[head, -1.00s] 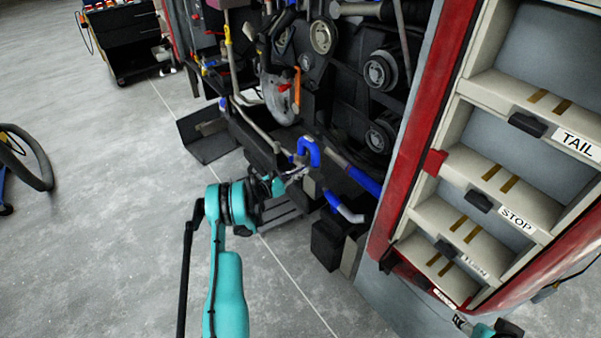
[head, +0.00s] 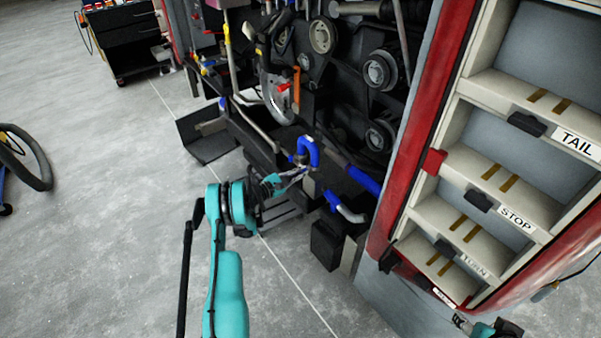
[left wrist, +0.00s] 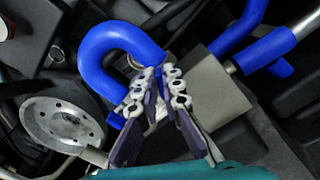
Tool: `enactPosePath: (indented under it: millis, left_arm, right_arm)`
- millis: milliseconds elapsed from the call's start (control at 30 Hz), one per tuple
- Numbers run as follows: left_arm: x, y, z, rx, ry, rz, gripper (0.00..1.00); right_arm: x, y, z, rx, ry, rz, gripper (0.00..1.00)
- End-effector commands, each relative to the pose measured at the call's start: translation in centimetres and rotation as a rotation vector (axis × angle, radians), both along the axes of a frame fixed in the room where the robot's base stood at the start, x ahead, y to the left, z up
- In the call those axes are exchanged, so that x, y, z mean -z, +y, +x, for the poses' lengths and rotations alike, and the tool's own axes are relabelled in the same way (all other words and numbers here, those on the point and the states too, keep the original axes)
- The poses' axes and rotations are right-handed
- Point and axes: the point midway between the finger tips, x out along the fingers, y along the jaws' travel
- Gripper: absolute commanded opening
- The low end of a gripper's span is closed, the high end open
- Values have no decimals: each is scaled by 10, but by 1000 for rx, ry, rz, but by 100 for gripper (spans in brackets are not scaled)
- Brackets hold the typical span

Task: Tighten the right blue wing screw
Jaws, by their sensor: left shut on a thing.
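My left gripper (head: 303,171) reaches into the engine bay beside a bent blue hose (head: 309,149). In the left wrist view, the fingertips of my left gripper (left wrist: 159,84) are close together next to one end of the blue hose (left wrist: 113,38). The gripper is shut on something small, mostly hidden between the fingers. I cannot make out a wing screw clearly in either view. My right gripper (head: 461,321) shows only in part at the bottom right, low beside the red and white panel, away from the hose.
Pulleys (head: 380,72) and dark engine parts crowd close behind my left gripper. A second blue hose with a metal pipe (head: 347,212) lies to its right. The labelled red-framed panel (head: 455,160) stands at the right.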

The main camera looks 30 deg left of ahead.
Motion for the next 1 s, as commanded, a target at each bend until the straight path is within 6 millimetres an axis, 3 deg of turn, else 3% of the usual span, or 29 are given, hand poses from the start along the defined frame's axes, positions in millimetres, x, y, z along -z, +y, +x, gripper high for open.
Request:
enactPosePath:
  millis: [1000]
  left_arm:
    - [8, -4, -1, 1, -368, 892, 0]
  right_arm:
    - [0, 0, 0, 0, 0, 0, 53]
